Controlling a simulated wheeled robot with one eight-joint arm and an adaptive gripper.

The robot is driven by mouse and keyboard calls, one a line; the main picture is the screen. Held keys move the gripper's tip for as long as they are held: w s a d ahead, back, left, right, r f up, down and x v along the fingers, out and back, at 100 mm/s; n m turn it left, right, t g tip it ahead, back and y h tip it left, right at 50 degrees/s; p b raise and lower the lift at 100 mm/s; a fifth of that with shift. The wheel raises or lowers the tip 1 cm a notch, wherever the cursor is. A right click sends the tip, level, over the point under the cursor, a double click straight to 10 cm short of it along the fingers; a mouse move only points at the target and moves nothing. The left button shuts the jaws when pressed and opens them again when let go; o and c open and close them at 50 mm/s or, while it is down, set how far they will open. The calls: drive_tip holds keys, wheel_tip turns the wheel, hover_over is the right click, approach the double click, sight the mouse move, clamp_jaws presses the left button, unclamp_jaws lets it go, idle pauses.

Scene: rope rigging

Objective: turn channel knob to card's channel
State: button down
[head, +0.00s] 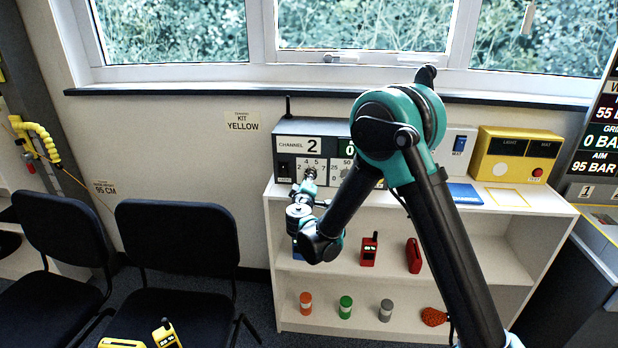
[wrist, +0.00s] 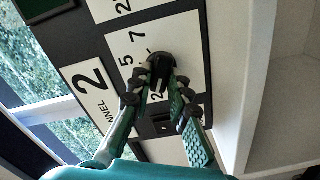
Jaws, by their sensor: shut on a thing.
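The radio unit (head: 282,133) stands on top of the white shelf under the window. A white card reading CHANNEL 2 (head: 296,145) is on its front, and it also shows in the wrist view (wrist: 88,88). Below it is the channel dial with numbers 2, 4, 5 and 7. The black channel knob (wrist: 161,62) sits in the middle of the dial. My gripper (wrist: 158,84) has its fingers closed on either side of the knob; it also shows at the dial in the head view (head: 309,177). The knob's pointer direction cannot be made out.
A second dial with a 50 mark and a green display are partly behind my arm. A yellow LIGHT/MAT box (head: 518,152) and a blue pad (head: 464,193) are to the right on the shelf top (head: 560,208). Black chairs (head: 178,238) stand at the left.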

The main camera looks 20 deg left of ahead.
drive_tip(key=shift+w+n, duration=0.2)
drive_tip(key=shift+n, duration=0.3)
drive_tip(key=c, duration=1.4)
unclamp_jaws()
drive_tip(key=shift+c, duration=0.2)
drive_tip(key=v, duration=1.2)
drive_tip(key=shift+f, duration=0.1)
